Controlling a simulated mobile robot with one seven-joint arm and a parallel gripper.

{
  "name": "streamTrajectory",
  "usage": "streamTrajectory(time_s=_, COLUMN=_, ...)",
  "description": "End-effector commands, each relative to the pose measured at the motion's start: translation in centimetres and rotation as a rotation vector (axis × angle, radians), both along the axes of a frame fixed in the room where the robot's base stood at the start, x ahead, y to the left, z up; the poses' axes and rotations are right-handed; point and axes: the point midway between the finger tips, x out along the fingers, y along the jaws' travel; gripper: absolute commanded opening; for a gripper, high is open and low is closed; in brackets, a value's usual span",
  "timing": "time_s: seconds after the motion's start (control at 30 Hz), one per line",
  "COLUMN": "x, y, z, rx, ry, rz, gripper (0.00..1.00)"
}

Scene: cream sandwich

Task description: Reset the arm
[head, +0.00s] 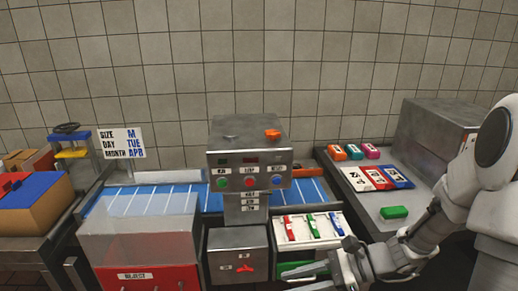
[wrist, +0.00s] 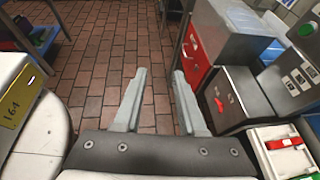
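My gripper (wrist: 160,74) is open in the wrist view. Its two grey fingers stand apart with nothing between them, above a brick floor. In the head view my arm reaches in from the right. Its gripper end is low in the picture, in front of a white tray (head: 333,243) holding red, green and blue pieces. The wrist view shows part of the tray at the lower right.
A control box (head: 249,159) with buttons stands mid-counter. A red reject bin (head: 148,279) is left of it. A green block (head: 394,212) and coloured packets (head: 376,178) lie on the right counter. The brick floor (wrist: 110,45) is open ahead of the fingers.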

Motion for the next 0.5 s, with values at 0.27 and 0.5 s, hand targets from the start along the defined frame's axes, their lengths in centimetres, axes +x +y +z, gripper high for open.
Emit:
streamTrajectory(time_s=0.27, x=-5.5, y=2.1, z=3.4, rx=-0.263, ry=-0.308, rz=0.407, gripper=0.4)
streamTrajectory(time_s=0.5, x=-9.9, y=2.2, z=5.7, rx=-0.458, ry=-0.572, rz=0.746, gripper=0.4)
